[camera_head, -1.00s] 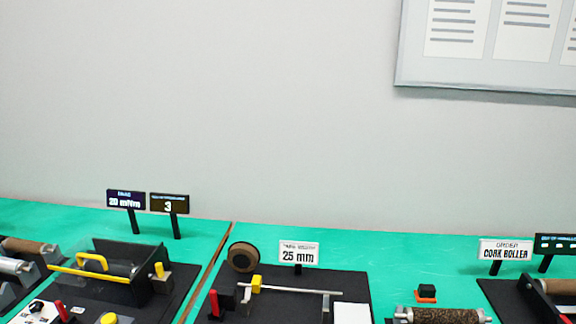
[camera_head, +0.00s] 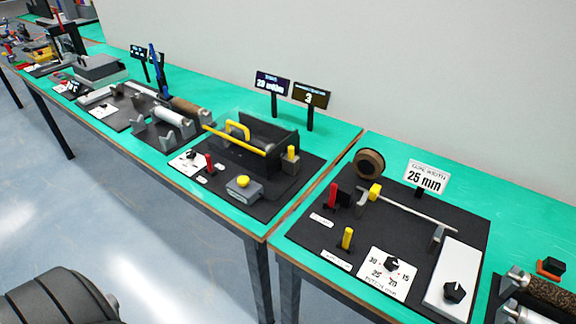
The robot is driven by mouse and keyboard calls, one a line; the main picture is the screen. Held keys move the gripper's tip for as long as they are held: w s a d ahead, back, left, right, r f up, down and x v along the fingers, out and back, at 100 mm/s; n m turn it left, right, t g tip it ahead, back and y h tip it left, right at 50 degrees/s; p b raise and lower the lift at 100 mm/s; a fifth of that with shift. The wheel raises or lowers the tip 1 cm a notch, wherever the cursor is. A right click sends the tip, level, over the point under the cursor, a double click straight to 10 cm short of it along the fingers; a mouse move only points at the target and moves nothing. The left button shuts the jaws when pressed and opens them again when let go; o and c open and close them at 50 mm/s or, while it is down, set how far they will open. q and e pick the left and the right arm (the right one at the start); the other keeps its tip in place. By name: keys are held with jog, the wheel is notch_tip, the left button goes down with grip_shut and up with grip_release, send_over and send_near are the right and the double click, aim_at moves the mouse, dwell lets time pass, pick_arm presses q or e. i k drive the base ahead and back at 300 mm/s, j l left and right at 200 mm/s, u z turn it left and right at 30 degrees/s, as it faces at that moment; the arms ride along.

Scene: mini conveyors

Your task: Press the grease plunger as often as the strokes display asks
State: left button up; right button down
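I cannot make out which part is the grease plunger. A small dark display (camera_head: 311,95) shows a 3 above the middle station, but its heading is too small to read. Beside it another dark display (camera_head: 272,83) appears to read 20 mNm. A further dark display (camera_head: 140,51) with light marks stands farther left, next to a blue upright part (camera_head: 158,70). On the middle station are a yellow button on a grey box (camera_head: 243,188), a red lever (camera_head: 209,163) and a yellow-topped post (camera_head: 291,158). Neither gripper is in view.
The near-right station has a black board (camera_head: 305,235), a 25 mm sign (camera_head: 427,177), a yellow post (camera_head: 347,238) and a dial plate (camera_head: 387,273). A cork roller (camera_head: 550,294) lies at the right edge. Open floor (camera_head: 120,225) lies in front of the green tables.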

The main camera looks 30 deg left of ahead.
aim_at(243, 181)
jog(key=u, duration=1.3)
